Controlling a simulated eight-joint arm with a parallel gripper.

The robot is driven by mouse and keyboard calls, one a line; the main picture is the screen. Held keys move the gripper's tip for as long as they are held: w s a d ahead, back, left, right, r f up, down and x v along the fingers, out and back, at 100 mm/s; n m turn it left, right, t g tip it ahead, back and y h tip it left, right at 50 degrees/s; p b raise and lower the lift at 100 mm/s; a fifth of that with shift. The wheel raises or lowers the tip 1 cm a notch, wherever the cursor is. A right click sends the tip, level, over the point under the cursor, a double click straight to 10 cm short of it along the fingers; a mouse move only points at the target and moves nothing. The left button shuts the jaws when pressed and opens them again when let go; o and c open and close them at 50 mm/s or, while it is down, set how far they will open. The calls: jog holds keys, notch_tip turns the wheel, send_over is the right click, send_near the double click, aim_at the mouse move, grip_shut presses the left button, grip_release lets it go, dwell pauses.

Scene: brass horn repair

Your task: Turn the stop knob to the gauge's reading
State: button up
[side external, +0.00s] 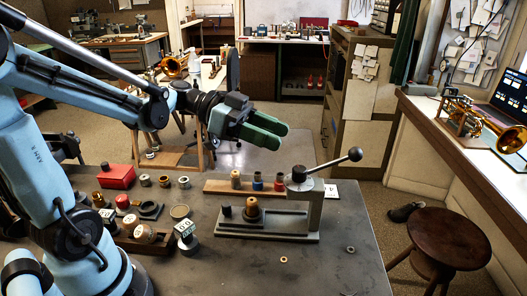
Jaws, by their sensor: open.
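My gripper (284,138) has two green fingers with a narrow gap between them. It is empty, in the air above the back of the grey bench, pointing right. Below it stands a grey press (313,210) with a lever ending in a black ball (355,154). On its base sit a brown knob-like piece (252,208) and a small dark post (226,211). I cannot tell which part is the stop knob. A small block with a white marked face (185,229), possibly the gauge, stands left of the press. Its reading is too small to make out.
A wooden strip (215,187) behind the press carries tan, blue and red pegs. A red box (117,176) and several rings and small parts crowd the left of the bench. The bench's front right is mostly clear, with a few small rings (284,260). A stool (437,240) stands beyond.

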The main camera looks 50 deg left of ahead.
aim_at(295, 167)
jog(key=s+a+f+n+t+y, duration=0.2)
jog(key=s+f+n+t+y, duration=0.1)
jog(key=s+f+y, duration=0.1)
jog(key=shift+f+x, duration=0.15)
jog(key=shift+x, duration=2.75)
jog(key=shift+f+x, duration=0.1)
jog(key=shift+x, duration=2.85)
jog(key=shift+a, duration=0.2)
jog(key=c, duration=1)
jog(key=shift+o, duration=0.2)
jog(key=shift+w+m+g+h, duration=0.1)
jog(key=shift+m+g+h, duration=1.3)
jog(key=shift+m+g, duration=0.55)
